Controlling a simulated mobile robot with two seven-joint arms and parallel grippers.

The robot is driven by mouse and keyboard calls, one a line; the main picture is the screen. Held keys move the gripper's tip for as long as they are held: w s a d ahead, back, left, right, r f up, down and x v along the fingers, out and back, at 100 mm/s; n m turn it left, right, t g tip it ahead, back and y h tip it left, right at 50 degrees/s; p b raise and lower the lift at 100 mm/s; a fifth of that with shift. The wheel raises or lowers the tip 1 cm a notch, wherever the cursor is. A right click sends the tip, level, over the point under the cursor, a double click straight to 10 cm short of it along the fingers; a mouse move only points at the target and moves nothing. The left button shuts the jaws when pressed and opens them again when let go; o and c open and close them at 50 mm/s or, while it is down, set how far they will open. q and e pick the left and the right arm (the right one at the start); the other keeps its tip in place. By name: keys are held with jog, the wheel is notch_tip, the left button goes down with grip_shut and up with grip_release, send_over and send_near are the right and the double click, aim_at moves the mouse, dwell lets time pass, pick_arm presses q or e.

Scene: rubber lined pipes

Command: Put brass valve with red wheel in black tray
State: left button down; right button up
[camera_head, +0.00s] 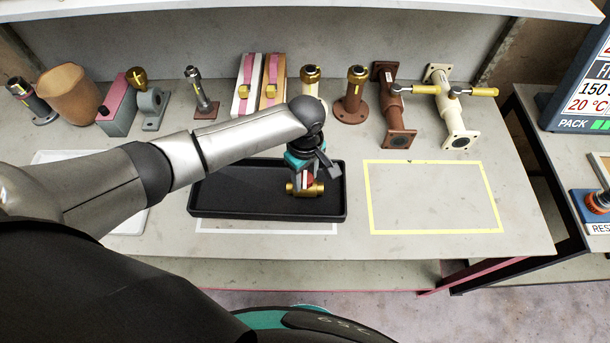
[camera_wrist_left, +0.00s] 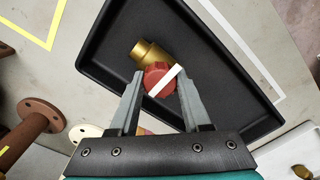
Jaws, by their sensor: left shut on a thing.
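The brass valve with red wheel (camera_head: 305,189) is at the right part of the black tray (camera_head: 235,211). In the left wrist view its red wheel (camera_wrist_left: 159,79) with a white bar sits between the fingers, and its brass body (camera_wrist_left: 150,54) shows beyond them. My left gripper (camera_head: 307,176) is shut on the red wheel, over the tray. In the left wrist view the black tray (camera_wrist_left: 110,42) lies behind the valve. I cannot tell whether the valve touches the tray floor. My right gripper is not in view.
Several pipe fittings stand along the back of the table, including a brown flanged pipe (camera_head: 389,105) and a cream one (camera_head: 443,110). A yellow outlined area (camera_head: 433,197) on the right is empty. A white tray (camera_head: 125,222) is partly hidden behind my left arm.

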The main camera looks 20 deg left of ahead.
pick_arm(q)
jog(key=shift+c, duration=1.8)
grip_release()
jog(key=shift+f, duration=0.1)
notch_tip(320, 180, up, 12)
jog(key=p, duration=0.2)
jog(key=shift+r, duration=0.2)
